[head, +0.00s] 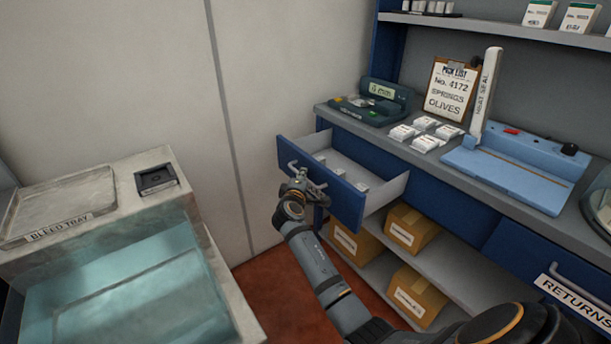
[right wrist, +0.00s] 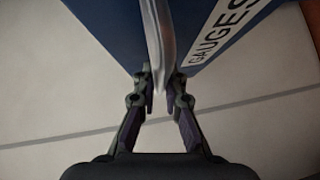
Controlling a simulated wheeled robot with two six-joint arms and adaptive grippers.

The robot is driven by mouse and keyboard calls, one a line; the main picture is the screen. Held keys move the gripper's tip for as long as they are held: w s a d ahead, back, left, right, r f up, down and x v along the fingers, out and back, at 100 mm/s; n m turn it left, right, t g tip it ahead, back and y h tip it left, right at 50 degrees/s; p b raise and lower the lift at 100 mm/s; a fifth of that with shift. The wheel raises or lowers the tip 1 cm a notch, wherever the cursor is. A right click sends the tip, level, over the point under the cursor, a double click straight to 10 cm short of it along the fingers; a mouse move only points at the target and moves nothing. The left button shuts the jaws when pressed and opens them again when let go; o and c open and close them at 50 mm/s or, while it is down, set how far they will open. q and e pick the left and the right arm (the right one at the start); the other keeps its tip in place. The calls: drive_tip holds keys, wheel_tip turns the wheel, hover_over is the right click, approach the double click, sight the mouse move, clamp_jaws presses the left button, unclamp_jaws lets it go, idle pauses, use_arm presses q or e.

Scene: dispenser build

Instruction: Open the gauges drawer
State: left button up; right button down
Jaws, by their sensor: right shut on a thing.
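The gauges drawer (head: 348,206) is a blue-fronted drawer under the grey counter, and it stands pulled out. Its grey interior shows, with a few small pale items inside. My right gripper (head: 300,178) is at the drawer front, shut on the drawer's metal handle (head: 312,182). In the right wrist view the fingers of the right gripper (right wrist: 160,92) close around the handle bar (right wrist: 158,45). The GAUGES label (right wrist: 222,32) shows beside it on the blue drawer front. My left gripper is not in view.
A RETURNS drawer (head: 547,270) is shut at the lower right. Cardboard boxes (head: 412,228) sit on the shelves below. On the counter are a gauge device (head: 372,103), white packets and a blue heat sealer (head: 515,165). A stone-rimmed water tank (head: 190,215) stands at the left.

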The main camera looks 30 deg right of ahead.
drive_tip(key=shift+a, duration=0.2)
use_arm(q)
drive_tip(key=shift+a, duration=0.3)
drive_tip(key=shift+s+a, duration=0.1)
use_arm(e)
drive_tip(key=c, duration=1.7)
unclamp_jaws()
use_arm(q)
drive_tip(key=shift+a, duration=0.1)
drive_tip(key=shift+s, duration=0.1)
use_arm(e)
drive_tip(key=v, duration=0.7)
drive_tip(key=shift+s+a, duration=0.15)
drive_tip(key=shift+s, duration=0.05)
